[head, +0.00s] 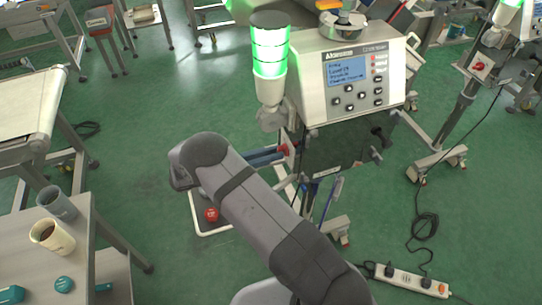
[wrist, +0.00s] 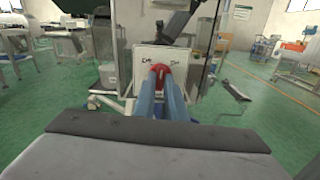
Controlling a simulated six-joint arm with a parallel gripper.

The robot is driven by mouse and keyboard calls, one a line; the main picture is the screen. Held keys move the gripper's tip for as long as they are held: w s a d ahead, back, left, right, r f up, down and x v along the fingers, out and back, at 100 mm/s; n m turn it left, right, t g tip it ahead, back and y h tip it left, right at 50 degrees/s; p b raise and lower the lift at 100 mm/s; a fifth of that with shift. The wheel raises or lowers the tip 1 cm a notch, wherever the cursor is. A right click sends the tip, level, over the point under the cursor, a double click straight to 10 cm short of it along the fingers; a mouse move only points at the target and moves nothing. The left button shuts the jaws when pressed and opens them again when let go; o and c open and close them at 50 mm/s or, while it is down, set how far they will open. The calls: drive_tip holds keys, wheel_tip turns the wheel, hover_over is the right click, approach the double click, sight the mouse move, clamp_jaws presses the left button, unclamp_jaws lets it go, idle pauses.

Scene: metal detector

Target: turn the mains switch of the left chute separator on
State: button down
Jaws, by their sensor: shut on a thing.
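The separator (head: 350,80) in the middle of the head view has a lit blue display and a lamp stack (head: 270,50) glowing green. Its red mains switch (head: 287,148) shows on its side, partly behind my gripper. In the wrist view the red switch (wrist: 161,69) sits on a pale plate (wrist: 146,55) with small dark markings on both sides, too small to read. My gripper (wrist: 161,76) has its two blue fingers around the switch knob and is shut on it. The fingers cover part of the knob, and I cannot tell its setting for sure.
A second machine with a red switch (head: 480,66) on a pale plate stands at the right. A power strip (head: 405,281) with a cable lies on the floor. A red ball (head: 211,214) is low behind my arm. A table with cups (head: 52,236) stands at the left.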

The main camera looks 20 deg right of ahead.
drive_tip(key=shift+m+b, duration=1.5)
drive_tip(key=shift+m, duration=2.5)
drive_tip(key=c, duration=1.8)
unclamp_jaws()
drive_tip(key=a+b, duration=0.1)
drive_tip(key=a, duration=0.6)
drive_tip(key=shift+a, duration=0.2)
